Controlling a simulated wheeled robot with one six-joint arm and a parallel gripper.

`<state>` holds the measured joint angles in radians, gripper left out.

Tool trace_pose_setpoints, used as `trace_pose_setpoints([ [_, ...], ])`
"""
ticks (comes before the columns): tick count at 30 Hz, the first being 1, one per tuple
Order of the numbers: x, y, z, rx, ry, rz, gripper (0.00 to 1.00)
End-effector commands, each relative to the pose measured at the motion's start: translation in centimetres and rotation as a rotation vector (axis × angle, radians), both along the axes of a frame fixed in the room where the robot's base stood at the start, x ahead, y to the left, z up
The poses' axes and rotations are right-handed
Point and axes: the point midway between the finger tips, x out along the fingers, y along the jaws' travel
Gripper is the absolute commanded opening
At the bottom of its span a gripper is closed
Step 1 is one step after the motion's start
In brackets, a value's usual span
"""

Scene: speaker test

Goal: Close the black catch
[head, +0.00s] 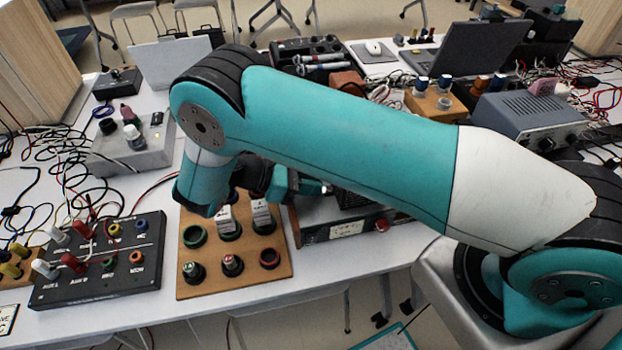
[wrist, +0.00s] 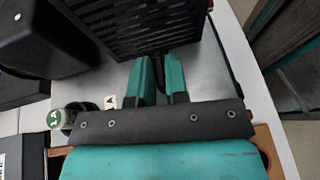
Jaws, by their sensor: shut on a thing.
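My gripper (wrist: 161,78) shows in the wrist view as two teal fingers close together at the edge of a black slatted grille (wrist: 135,30). A narrow dark piece, apparently the black catch (wrist: 160,70), is between the fingers. Its shape and how far it is turned are mostly hidden. In the head view, my gripper (head: 308,187) is partly hidden under my arm, beside the instrument with a meter and a red knob (head: 345,230).
A wooden board (head: 235,280) with ring holders and labelled cylinders lies left of the instrument. A black jack box (head: 100,262) is further left. A grey instrument (head: 540,112) and an open laptop (head: 470,55) stand at the right. Loose cables cover the left side.

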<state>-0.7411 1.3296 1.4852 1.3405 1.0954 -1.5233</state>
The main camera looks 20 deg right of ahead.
Motion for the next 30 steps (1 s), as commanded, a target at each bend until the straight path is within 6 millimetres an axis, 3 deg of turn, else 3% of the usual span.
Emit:
trace_pose_setpoints([
  [14,-0.06,-0.08,-0.02,-0.003,0.000,-0.018,0.00],
  [15,-0.06,-0.09,-0.02,-0.003,0.000,-0.018,0.22],
  [18,-0.05,-0.08,-0.01,-0.002,0.000,-0.017,0.45],
  [30,0.02,-0.05,0.69,-0.002,-0.002,-0.015,0.47],
])
